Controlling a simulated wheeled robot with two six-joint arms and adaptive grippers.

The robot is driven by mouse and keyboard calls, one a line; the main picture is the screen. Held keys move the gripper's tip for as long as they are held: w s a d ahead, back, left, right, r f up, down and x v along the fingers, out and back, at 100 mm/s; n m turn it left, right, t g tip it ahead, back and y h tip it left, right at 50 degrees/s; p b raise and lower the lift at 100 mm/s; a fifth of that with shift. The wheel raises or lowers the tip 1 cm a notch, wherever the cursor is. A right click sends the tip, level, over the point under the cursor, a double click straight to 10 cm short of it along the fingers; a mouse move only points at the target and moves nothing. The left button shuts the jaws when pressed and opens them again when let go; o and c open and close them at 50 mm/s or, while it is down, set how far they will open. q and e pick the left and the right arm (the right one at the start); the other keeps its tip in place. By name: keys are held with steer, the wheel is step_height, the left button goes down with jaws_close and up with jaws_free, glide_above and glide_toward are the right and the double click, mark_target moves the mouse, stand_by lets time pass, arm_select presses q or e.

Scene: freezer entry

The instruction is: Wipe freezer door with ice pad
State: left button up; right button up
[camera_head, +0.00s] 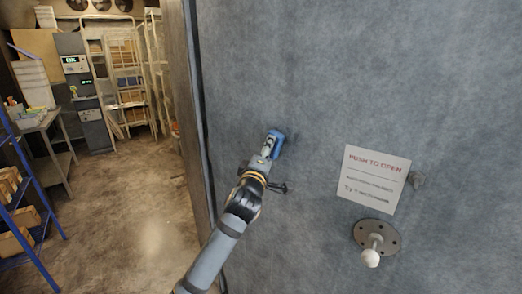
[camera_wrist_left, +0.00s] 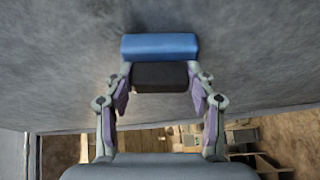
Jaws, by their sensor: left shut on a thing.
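My left gripper (camera_head: 268,155) is at the grey freezer door (camera_head: 290,60), left of its sign. It is shut on the ice pad (camera_head: 277,143), a blue pad with a black grip block. In the left wrist view the blue pad (camera_wrist_left: 160,46) lies level across the view against or very near the door (camera_wrist_left: 250,60); I cannot tell whether it touches. The fingers of my left gripper (camera_wrist_left: 160,80) are on both sides of the black block (camera_wrist_left: 160,77). My right gripper is in neither view.
A white "Push to open" sign (camera_head: 374,179) and a round plate with a white knob (camera_head: 374,240) are on the door, right of my left gripper. At left are a blue rack (camera_head: 37,190) with boxes and a metal table (camera_head: 43,121). The floor (camera_head: 130,200) between is clear.

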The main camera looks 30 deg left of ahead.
mark_target(276, 142)
arm_select(q)
steer(key=shift+s+d, duration=0.1)
steer(key=shift+d, duration=1.8)
steer(key=shift+d+r+p, duration=0.5)
steer(key=shift+d+r, duration=0.3)
steer(key=shift+d, duration=2.55)
steer(key=shift+a+b, duration=0.35)
steer(key=shift+a, duration=3.65)
steer(key=shift+a+b, duration=0.5)
steer(key=shift+a, duration=0.75)
steer(key=shift+w+a+b, duration=0.2)
steer(key=shift+a+b, duration=0.45)
steer(key=shift+a, duration=0.95)
